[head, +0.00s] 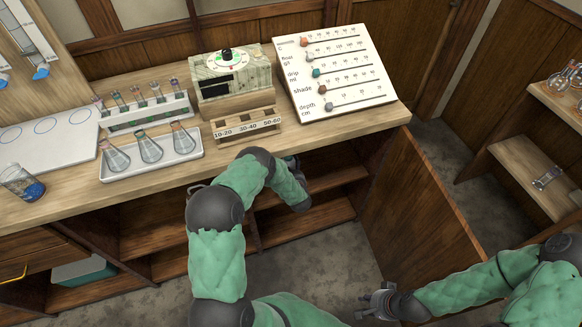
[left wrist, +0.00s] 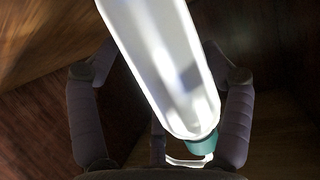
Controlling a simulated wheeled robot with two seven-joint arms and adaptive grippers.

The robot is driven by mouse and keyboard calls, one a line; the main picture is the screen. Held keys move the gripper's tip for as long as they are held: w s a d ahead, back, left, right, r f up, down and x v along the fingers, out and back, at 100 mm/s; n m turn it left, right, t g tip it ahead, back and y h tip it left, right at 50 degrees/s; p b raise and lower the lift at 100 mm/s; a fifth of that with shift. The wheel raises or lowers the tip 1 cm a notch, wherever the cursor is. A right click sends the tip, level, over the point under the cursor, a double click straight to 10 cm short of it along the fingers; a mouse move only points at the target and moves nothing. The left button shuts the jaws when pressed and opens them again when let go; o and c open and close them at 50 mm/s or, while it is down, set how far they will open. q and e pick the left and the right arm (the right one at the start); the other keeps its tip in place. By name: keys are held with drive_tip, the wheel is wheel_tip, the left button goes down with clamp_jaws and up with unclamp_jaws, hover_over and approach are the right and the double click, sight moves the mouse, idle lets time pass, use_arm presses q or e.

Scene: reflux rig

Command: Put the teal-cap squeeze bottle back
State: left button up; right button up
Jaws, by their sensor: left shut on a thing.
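The squeeze bottle (left wrist: 165,65) is white and translucent, with a teal cap (left wrist: 202,144). In the left wrist view it lies slanted between the fingers of my left gripper (left wrist: 160,62), which is shut on it. Its cap end points to the lower right of that picture, and its far end runs out of the top edge. In the head view my left forearm reaches to the front of the open cabinet below the counter, and the gripper and bottle are hidden there. My right gripper (head: 368,303) is at the lower right, fingers apart and empty.
The wooden counter (head: 300,137) carries a white flask tray (head: 152,172), a tube rack, a dial box (head: 230,85) and a slider board (head: 385,88). The cabinet (head: 160,240) below has shelves. Its open door (head: 415,215) stands to the right.

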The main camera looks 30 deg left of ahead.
use_arm(q)
drive_tip(key=shift+f, duration=0.15)
drive_tip(key=o, duration=0.7)
drive_tip(key=shift+s+d, duration=0.15)
drive_tip(key=p+v, duration=0.5)
drive_tip(key=v, duration=0.6)
drive_tip(key=s+d+f+m+g+h, duration=0.2)
drive_tip(key=s+d+m+g+h, duration=0.3)
drive_tip(key=s+d+h, duration=0.95)
drive_tip(key=s+d+r+g, duration=0.1)
drive_tip(key=s+d, duration=0.1)
drive_tip(key=s, duration=0.1)
drive_tip(key=s+d+r+g+y, duration=0.1)
drive_tip(key=s+d+g, duration=0.1)
drive_tip(key=s, duration=0.2)
drive_tip(key=s+d+r+g+y, duration=0.1)
drive_tip(key=s+d+g, duration=0.1)
drive_tip(key=s+d, duration=0.1)
drive_tip(key=shift+s+r, duration=0.1)
drive_tip(key=shift+s, duration=0.45)
